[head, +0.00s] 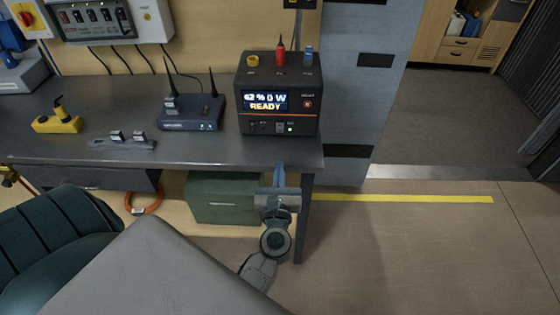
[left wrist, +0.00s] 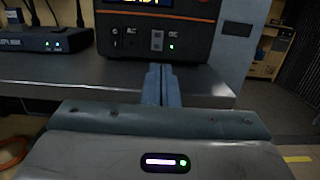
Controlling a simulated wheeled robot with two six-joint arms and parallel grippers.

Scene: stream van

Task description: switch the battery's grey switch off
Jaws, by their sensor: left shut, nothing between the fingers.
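The battery (head: 279,85) is a black box at the right end of the grey bench, with a lit screen showing "READY". Its grey switch (head: 280,128) is low on the front, beside a lit green lamp (head: 290,129). In the left wrist view the grey switch (left wrist: 157,40) lies just above my fingertips in the picture. My left gripper (head: 280,168) is shut and empty, in front of the bench's front edge and below the switch in the head view. Its closed fingers (left wrist: 160,82) point toward the battery and look apart from it. My right gripper is not in view.
A router (head: 190,115) with antennas stands left of the battery. A grey bracket with small plugs (head: 122,142) and a yellow device (head: 58,122) are farther left. A green box (head: 222,200) is under the bench (head: 225,152). Floor to the right is clear.

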